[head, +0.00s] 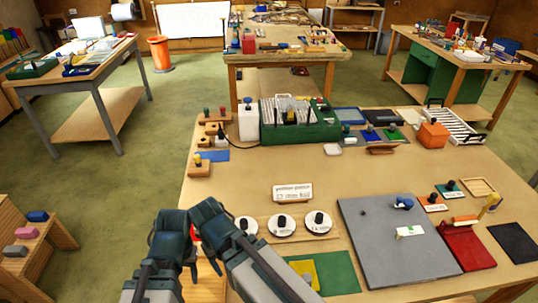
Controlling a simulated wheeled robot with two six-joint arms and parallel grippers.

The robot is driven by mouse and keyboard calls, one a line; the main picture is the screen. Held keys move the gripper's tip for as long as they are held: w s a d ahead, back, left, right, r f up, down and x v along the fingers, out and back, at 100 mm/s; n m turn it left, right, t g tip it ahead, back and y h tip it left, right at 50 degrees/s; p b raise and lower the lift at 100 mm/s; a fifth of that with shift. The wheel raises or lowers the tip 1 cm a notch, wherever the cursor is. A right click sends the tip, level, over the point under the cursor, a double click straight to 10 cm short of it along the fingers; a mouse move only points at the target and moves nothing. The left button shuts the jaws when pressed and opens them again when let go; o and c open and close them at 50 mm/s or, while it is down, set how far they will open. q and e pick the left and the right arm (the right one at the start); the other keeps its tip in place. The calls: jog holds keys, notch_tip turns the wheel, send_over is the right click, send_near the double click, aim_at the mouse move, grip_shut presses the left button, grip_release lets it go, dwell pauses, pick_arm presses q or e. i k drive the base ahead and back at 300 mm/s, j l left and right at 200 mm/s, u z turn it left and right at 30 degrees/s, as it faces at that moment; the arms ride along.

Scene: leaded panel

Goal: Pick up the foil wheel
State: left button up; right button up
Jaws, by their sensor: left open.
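My left gripper (194,238) shows at the lower left over the near edge of the table, with its dark fingers apart. A small red thing (195,233) and a piece of wood (210,284) show between and just below the fingers, mostly hidden by them. I cannot tell for sure whether this is the foil wheel. I see nothing clearly held. Three white discs with black knobs (318,222) lie in a row to the right of the gripper; the left one is closest to it.
A grey board (376,265) and red tray (466,249) lie at the right. A green mat (339,270) with a yellow sheet lies at the front. A green rack (311,132) stands at the back. The table's middle (240,185) is clear.

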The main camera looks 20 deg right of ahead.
aim_at(318, 223)
jog(key=z, duration=2)
